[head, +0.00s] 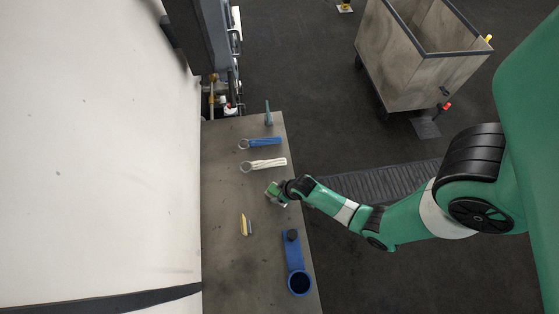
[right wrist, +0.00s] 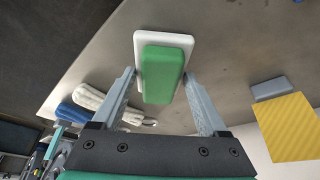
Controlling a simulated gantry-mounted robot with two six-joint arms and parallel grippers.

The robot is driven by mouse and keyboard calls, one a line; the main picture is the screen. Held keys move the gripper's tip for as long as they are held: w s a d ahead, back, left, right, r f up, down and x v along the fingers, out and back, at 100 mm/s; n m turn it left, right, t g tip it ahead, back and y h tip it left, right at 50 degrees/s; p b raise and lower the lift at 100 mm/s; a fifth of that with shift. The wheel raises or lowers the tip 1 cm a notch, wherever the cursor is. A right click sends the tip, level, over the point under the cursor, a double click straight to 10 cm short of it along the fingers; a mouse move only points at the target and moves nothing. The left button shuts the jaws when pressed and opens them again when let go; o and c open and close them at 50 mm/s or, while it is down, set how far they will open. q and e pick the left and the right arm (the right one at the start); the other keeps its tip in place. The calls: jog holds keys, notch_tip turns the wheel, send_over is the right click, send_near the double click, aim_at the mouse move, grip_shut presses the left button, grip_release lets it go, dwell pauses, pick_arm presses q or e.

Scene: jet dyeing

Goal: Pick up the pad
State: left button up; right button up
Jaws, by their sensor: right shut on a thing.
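The pad is a green block (right wrist: 162,72) on a wider white layer (right wrist: 165,38), seen between the two grey fingers in the right wrist view. In the head view the green pad (head: 272,189) shows small at the end of my right arm, over the middle of the grey table (head: 225,195). My right gripper (head: 279,191) is shut on the pad, with a finger on each long side. Whether the pad touches the table is hard to tell. My left gripper is not in view.
A white bundle (head: 268,163) and a blue bundle (head: 264,142), each with a ring, lie farther back. A yellow piece (head: 243,223) lies to the left. A blue holder (head: 295,258) stands at the near right. A wheeled cart (head: 410,60) stands beyond the table.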

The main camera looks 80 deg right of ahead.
aim_at(277, 191)
jog(key=shift+r+p, duration=0.3)
jog(key=shift+r, duration=0.25)
jog(key=r+p, duration=0.2)
jog(key=r, duration=0.1)
jog(key=shift+s+r+p, duration=0.1)
jog(key=shift+s+p, duration=0.1)
jog(key=shift+p, duration=0.2)
jog(key=s+a+r+p, duration=0.1)
jog(key=s+r+p, duration=0.1)
jog(key=s+r, duration=0.2)
jog(key=s+a+r+p, duration=0.2)
jog(key=s+r+p, duration=0.1)
jog(key=s, duration=0.6)
jog(key=shift+a+r, duration=0.25)
jog(key=shift+r, duration=0.5)
jog(key=shift+s, duration=0.1)
jog(key=o, duration=0.9)
jog(key=c, duration=0.6)
